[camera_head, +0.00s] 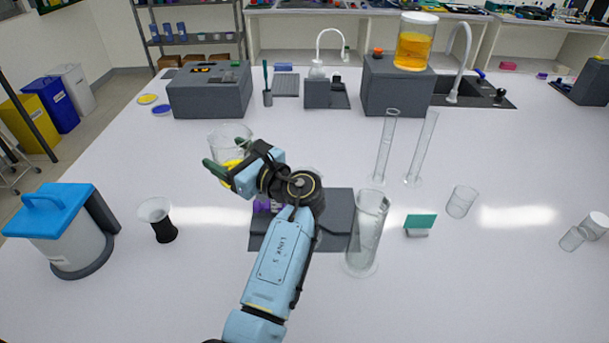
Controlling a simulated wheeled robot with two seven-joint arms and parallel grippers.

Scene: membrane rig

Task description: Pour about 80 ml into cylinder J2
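A clear glass beaker (231,132) with yellow liquid low in it stands out at the centre left. My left gripper (227,157) has its dark green fingers on the near and far sides of this beaker. I cannot tell whether they press on the glass or whether the beaker is off the table. Two tall, slim clear cylinders (386,147) and (422,150) stand upright right of centre. A wider clear cylinder (367,235) stands nearer, beside my arm. All three look empty. No label is readable, so I cannot tell which is J2. My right gripper is out of view.
A dark grey platform (335,220) lies partly under my arm. A teal-and-grey block (420,224), a small beaker (461,201), a black-based cup (160,220) and a blue-lidded container (66,232) stand around. A jar of orange liquid (415,42) sits on a grey box behind.

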